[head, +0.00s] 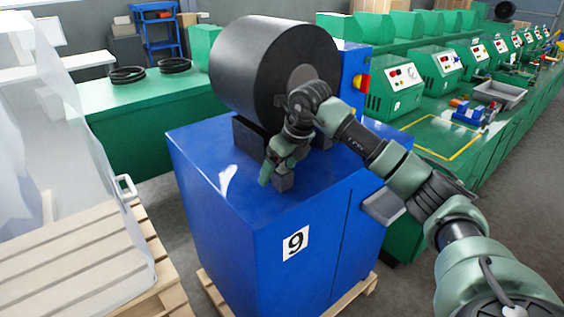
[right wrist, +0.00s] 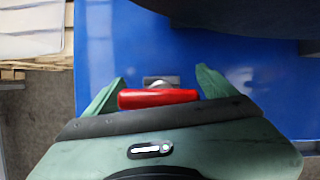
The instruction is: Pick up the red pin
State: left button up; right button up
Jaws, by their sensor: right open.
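The red pin (right wrist: 158,97) lies crosswise in the right wrist view, between the two green fingers of my right gripper (right wrist: 160,76). It is beside a small grey metal piece (right wrist: 162,82) on the blue cabinet. In the head view my right gripper (head: 273,174) points down over the cabinet top, in front of the large black drum. The red pin is hidden there. My left gripper is in neither view.
The blue cabinet (head: 250,240), marked 9, carries the black drum (head: 262,75) close behind my right gripper. A wooden pallet (head: 80,255) with a wrapped load stands left. Green benches (head: 440,150) with several machines run along the right. The cabinet's front left top is clear.

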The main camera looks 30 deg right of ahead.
jog(key=c, duration=1.5)
jog(key=shift+o, duration=0.2)
